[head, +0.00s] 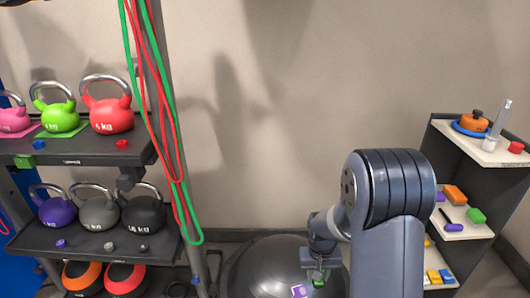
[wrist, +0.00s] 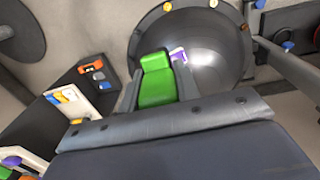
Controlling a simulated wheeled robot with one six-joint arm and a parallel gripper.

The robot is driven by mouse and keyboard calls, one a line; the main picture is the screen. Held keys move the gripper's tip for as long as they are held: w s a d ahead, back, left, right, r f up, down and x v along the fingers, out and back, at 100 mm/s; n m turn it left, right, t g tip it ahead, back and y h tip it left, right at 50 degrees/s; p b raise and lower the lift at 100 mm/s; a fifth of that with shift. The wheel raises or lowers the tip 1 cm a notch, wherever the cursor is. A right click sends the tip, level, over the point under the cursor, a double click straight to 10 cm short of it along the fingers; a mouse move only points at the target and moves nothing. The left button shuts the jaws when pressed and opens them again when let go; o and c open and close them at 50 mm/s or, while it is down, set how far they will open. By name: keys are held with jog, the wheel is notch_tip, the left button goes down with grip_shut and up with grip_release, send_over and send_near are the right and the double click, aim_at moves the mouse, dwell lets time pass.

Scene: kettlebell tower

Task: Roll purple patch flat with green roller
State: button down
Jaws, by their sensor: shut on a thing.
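The green roller (wrist: 156,80) is held between the two fingers of my gripper (wrist: 157,88), which is shut on it. In the head view my gripper (head: 318,272) points down over the dark grey ball (head: 262,268), with a bit of green at its tip. The purple patch (head: 299,291), with white on it, lies on the ball just left of the gripper. I cannot tell whether the roller touches the ball.
A kettlebell rack (head: 85,152) stands at the left, with green and red bands (head: 165,110) hanging from its post. A dark shelf unit (head: 437,150) with small coloured items stands at the right. The wall behind is bare.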

notch_tip(320, 180, down, 23)
jog(key=b, duration=2.1)
jog(key=shift+r, duration=0.2)
